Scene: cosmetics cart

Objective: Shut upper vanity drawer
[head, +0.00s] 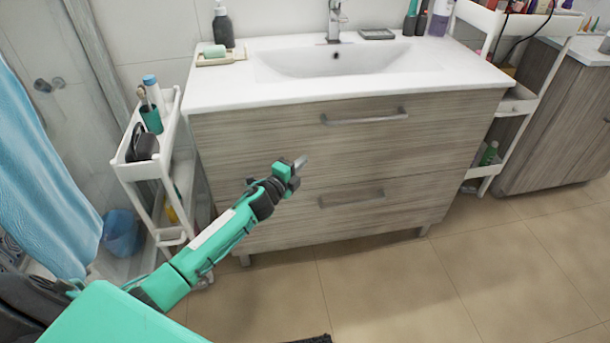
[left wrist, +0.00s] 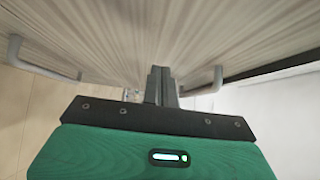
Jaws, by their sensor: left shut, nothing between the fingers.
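The vanity's upper drawer (head: 250,135) has a wood-grain front with a grey bar handle (head: 365,117). In the head view its front looks about flush under the white countertop; I cannot tell if a small gap remains. The lower drawer (head: 410,200) also looks shut. My left gripper (head: 301,162) is shut and empty, in front of the upper drawer's lower part, left of and below its handle. In the left wrist view the shut fingertips (left wrist: 161,72) point at the wood front; whether they touch it is unclear. My right gripper is not in view.
The white sink top (head: 225,92) overhangs the drawers. A narrow white cart (head: 145,170) with bottles stands close on the left, and another white shelf (head: 515,105) on the right. A blue bin (head: 121,235) sits at the left.

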